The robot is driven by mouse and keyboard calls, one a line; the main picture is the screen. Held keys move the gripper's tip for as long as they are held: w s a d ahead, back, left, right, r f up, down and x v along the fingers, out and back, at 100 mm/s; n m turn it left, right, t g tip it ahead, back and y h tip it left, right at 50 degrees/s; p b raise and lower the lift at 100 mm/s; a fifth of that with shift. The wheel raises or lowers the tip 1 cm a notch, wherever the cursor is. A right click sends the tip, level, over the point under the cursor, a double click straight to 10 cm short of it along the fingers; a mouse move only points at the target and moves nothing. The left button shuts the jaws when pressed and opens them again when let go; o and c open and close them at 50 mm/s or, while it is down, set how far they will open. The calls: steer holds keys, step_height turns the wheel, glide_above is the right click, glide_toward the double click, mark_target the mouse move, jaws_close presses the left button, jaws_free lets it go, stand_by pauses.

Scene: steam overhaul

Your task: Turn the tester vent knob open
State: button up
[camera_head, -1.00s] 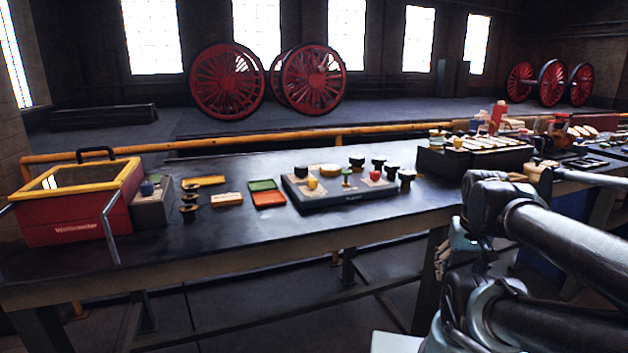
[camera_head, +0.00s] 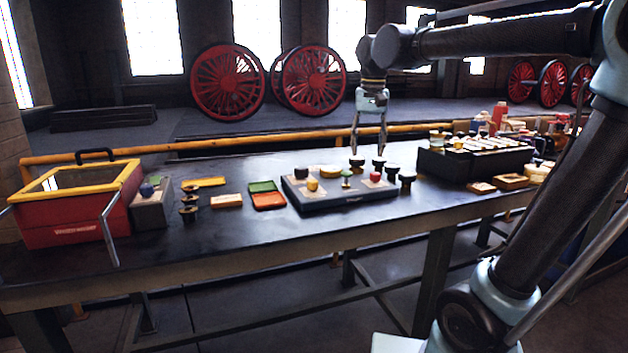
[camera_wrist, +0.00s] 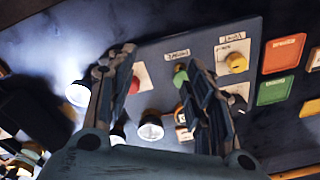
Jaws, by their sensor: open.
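My gripper (camera_head: 368,150) is open and empty, pointing down above the back of the bench, behind a dark panel box (camera_head: 345,203). The box carries a yellow knob (camera_head: 313,184), a green knob (camera_head: 346,175) and a red knob (camera_head: 375,176). I cannot tell which knob is the tester vent. In the wrist view, the open fingers (camera_wrist: 158,58) frame part of the panel (camera_wrist: 205,42). The green knob (camera_wrist: 180,75) is beside the right finger, the red knob (camera_wrist: 134,86) beside the left, and the yellow knob (camera_wrist: 236,62) farther right. Small panel labels are unreadable.
Several dark round-topped pieces (camera_head: 407,178) stand along the box's right and rear. Orange (camera_head: 268,200) and green (camera_head: 262,186) trays lie to its left. A grey block with a blue knob (camera_head: 147,188) stands by a red case (camera_head: 70,215). The bench front is clear.

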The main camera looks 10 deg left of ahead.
step_height(320, 180, up, 6)
glide_above(312, 181)
steer(key=f, duration=1.7)
steer(key=shift+w+f, duration=0.1)
steer(key=shift+w, duration=0.1)
steer(key=shift+c, duration=0.6)
steer(key=c, duration=1)
